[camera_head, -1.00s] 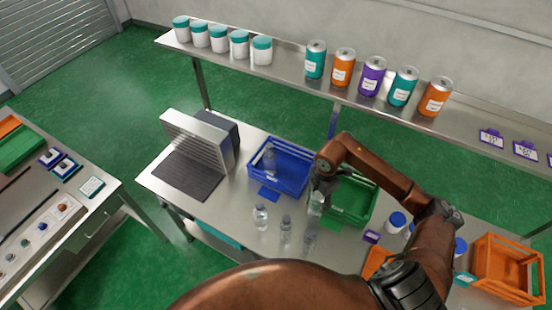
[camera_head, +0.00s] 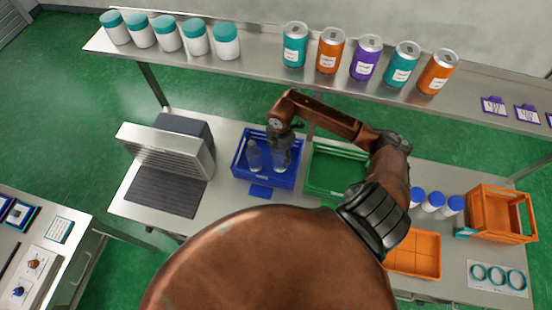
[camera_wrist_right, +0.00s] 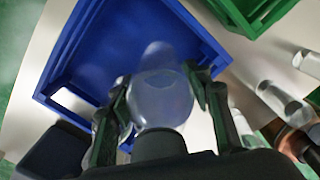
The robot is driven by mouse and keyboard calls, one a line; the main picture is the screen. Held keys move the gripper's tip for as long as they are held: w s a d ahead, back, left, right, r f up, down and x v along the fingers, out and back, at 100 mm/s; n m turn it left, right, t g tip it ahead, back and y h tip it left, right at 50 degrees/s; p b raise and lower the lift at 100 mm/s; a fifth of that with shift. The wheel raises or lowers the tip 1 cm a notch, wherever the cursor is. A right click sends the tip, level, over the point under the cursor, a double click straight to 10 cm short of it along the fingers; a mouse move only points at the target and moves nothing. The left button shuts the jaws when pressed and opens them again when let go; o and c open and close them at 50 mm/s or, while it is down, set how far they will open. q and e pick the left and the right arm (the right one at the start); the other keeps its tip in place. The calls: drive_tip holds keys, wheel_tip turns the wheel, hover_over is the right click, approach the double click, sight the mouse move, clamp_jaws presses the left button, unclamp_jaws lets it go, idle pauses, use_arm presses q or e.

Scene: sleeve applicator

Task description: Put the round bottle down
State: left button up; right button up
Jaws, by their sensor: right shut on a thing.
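My right gripper (camera_head: 283,147) is shut on a clear round bottle (camera_head: 281,161) at the right half of the blue crate (camera_head: 262,183). In the right wrist view the two fingers (camera_wrist_right: 162,100) close around the clear bottle (camera_wrist_right: 163,92), with the floor of the blue crate (camera_wrist_right: 105,45) beyond it. I cannot tell whether the held bottle touches the crate floor. Another clear bottle (camera_head: 254,157) stands in the crate, left of the held one. My left gripper is not in view.
The green crate (camera_head: 325,188) stands right of the blue one and looks empty. A grey machine (camera_head: 165,165) is on the left. Loose clear bottles (camera_wrist_right: 275,97) show in the wrist view. A shelf with jars and cans (camera_head: 330,50) runs behind. An orange tray (camera_head: 415,250) is at right.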

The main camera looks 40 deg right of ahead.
sight(279, 162)
drive_tip(key=shift+w+f, duration=0.15)
drive_tip(key=shift+f, duration=0.65)
wheel_tip(279, 162, down, 4)
drive_tip(key=shift+r+p, duration=0.25)
drive_tip(key=shift+p, duration=0.3)
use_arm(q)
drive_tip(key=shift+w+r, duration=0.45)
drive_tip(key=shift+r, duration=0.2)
use_arm(e)
drive_tip(key=shift+f, duration=0.2)
drive_tip(key=o, duration=1.2)
drive_tip(key=shift+f, duration=0.15)
drive_tip(key=o, duration=0.5)
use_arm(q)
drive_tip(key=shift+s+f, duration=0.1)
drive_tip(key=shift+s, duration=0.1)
